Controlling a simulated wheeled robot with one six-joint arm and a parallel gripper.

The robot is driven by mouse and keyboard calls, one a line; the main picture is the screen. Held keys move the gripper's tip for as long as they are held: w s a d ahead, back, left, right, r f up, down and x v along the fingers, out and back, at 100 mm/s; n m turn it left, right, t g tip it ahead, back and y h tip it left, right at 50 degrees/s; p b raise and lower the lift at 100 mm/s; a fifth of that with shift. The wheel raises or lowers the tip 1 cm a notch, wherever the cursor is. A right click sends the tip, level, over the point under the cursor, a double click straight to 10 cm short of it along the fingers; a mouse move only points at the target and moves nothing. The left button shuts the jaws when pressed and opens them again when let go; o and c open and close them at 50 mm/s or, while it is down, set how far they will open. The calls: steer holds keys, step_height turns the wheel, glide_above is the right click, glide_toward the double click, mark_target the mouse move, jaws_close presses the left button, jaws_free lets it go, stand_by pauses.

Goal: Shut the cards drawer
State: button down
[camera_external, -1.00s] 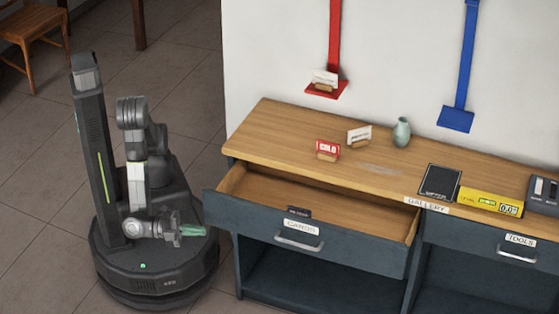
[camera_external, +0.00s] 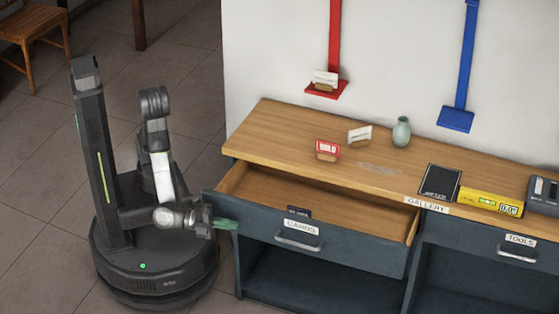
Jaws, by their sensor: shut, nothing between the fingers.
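The cards drawer (camera_external: 330,246) is pulled out from the left part of the dark blue cabinet. Its front bears a "CARDS" label and a metal handle (camera_external: 298,240). A small dark card (camera_external: 298,211) shows inside it near the front; the rest of the visible interior is bare wood. My gripper (camera_external: 228,224) is shut and empty, its green fingers pointing right. In the picture its tips overlap the left end of the drawer front; I cannot tell whether they touch it.
The tools drawer (camera_external: 490,240) at right looks shut. On the wooden top (camera_external: 280,135) stand a red card in a holder (camera_external: 327,150), a white card in a holder (camera_external: 359,135), a vase (camera_external: 401,132), a black box (camera_external: 440,181) and a yellow box (camera_external: 490,201).

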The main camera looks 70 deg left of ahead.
steer(key=shift+w+a, duration=0.7)
steer(key=shift+a, duration=0.05)
steer(key=shift+w+a, duration=0.1)
steer(key=shift+w, duration=0.05)
steer(key=w+a+p, duration=0.1)
steer(key=w+a, duration=0.9)
steer(key=shift+w+a, duration=0.15)
